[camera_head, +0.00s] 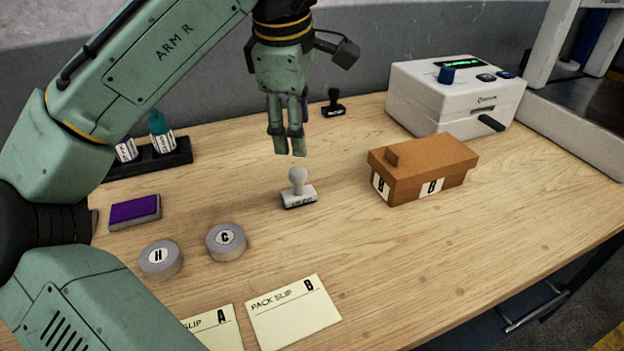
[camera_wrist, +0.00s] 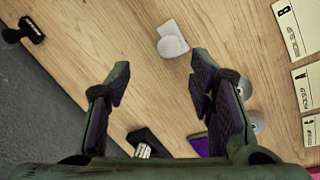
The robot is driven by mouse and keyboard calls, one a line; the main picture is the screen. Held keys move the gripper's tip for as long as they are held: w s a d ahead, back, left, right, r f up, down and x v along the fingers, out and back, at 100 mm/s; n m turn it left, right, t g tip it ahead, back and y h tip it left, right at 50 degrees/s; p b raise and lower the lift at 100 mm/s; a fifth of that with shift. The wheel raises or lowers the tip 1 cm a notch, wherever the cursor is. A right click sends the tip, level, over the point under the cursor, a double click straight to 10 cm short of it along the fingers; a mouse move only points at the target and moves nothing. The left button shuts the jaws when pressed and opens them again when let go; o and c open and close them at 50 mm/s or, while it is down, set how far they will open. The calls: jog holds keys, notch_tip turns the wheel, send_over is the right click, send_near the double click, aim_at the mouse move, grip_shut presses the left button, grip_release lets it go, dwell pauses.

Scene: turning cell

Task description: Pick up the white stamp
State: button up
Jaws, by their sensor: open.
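The white stamp (camera_head: 298,188) stands upright on the wooden table in the middle of the head view, with a rounded knob handle and lettering on its base. In the wrist view the white stamp (camera_wrist: 172,40) lies ahead of the fingertips, between their lines and nearer the right finger. My gripper (camera_head: 288,153) points down above the stamp and a little behind it, apart from it. In the wrist view my gripper (camera_wrist: 158,70) has its fingers spread wide with nothing between them.
A black stamp (camera_head: 333,104) stands behind. An orange-brown box (camera_head: 425,168) is to the right, with a white machine (camera_head: 455,95) behind it. A purple ink pad (camera_head: 134,212), two grey round tins (camera_head: 226,241) and pack slips (camera_head: 293,312) lie left and in front. Table around the white stamp is clear.

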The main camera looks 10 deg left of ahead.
aim_at(298, 171)
jog(key=x, duration=0.3)
jog(key=s+x, duration=0.1)
jog(key=x, duration=0.1)
jog(key=shift+a+f+p, duration=0.15)
jog(key=shift+p, duration=0.15)
jog(key=shift+p+x, duration=0.75)
jog(key=shift+x, duration=2.1)
jog(key=shift+s, duration=0.1)
grip_shut()
